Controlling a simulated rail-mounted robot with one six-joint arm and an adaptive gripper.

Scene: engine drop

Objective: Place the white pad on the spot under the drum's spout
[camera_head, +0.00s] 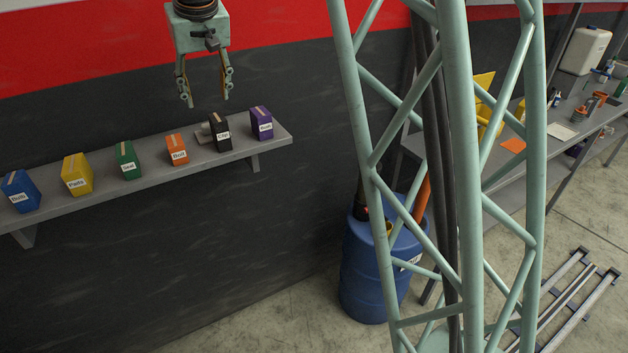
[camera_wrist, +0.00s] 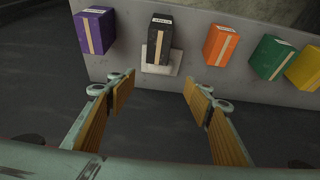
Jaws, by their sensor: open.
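A pale, flat square, probably the white pad (camera_wrist: 171,70), shows in the wrist view at the black box (camera_wrist: 177,40), partly covered by it. In the head view, a small greyish piece of it (camera_head: 203,134) shows beside the black box on the wall shelf (camera_head: 192,160). My gripper (camera_head: 207,99) is open and empty above the shelf. In the wrist view its fingers (camera_wrist: 158,88) are spread on either side of the pale square, with nothing between them. The blue drum (camera_head: 362,275) stands on the floor, partly behind a lattice column. Its spout and the spot under it cannot be made out.
Blue, yellow, green, orange (camera_head: 176,149) and purple (camera_head: 262,123) labelled boxes stand along the shelf, the purple one beside the black one. A workbench (camera_head: 566,108) with tools and a white canister (camera_head: 586,50) is at the right. A metal frame (camera_head: 570,300) lies on the floor.

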